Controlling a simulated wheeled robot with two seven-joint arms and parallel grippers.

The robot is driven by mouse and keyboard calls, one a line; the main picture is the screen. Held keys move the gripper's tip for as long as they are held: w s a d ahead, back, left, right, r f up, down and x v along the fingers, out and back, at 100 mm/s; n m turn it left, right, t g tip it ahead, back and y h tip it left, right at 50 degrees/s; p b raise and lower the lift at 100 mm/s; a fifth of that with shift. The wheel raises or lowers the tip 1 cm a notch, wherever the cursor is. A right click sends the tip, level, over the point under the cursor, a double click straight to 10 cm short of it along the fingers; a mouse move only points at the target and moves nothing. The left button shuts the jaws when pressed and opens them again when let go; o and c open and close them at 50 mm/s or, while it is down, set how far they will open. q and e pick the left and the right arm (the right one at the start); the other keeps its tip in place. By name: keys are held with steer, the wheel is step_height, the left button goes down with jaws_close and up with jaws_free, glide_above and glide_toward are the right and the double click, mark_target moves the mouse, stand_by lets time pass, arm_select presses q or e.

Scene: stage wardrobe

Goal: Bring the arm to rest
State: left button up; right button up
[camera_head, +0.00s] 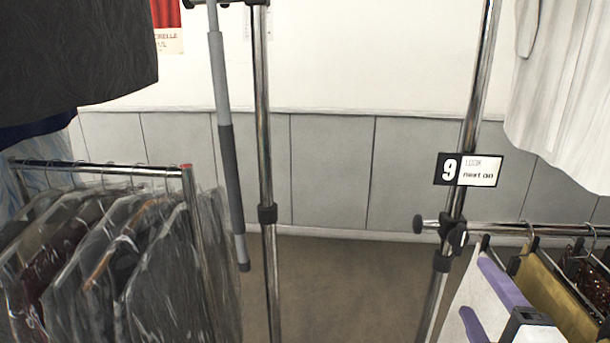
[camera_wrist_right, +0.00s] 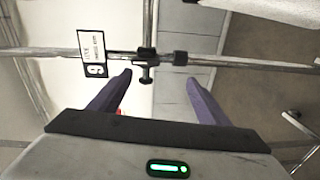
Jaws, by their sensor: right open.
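My right gripper (camera_head: 474,285) is at the lower right of the head view, in front of the right-hand clothes rail. Its two purple fingers are apart. In the right wrist view the fingers (camera_wrist_right: 160,80) are spread with nothing held between them. A rail clamp with a knob (camera_wrist_right: 147,70) shows beyond the fingertips. My left gripper is not in view.
Clothes hang on the right rail (camera_head: 560,230), close by my right gripper. Chrome uprights (camera_head: 262,130) and (camera_head: 470,130) stand ahead, one bearing a "9" sign (camera_head: 468,170). Bagged garments (camera_head: 110,265) hang at left. Carpet (camera_head: 345,290) between the uprights is clear.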

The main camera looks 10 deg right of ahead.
steer(key=s+a+f+m+g+y, duration=0.2)
steer(key=s+a+f+m+g, duration=0.1)
steer(key=f, duration=0.9)
steer(key=s+a+f+m+g+y, duration=0.1)
steer(key=s+a+f+m+g, duration=0.15)
steer(key=f, duration=0.85)
steer(key=s+a+f+m+g+y, duration=0.1)
steer(key=s+a+f+m, duration=0.2)
steer(key=s+a+f, duration=0.2)
steer(key=s+a+f+m+g+y, duration=0.2)
steer(key=s+a+f+m, duration=0.2)
steer(key=f, duration=0.5)
steer(key=shift+s+a, duration=0.55)
steer(key=shift+s, duration=0.5)
steer(key=shift+f, duration=0.1)
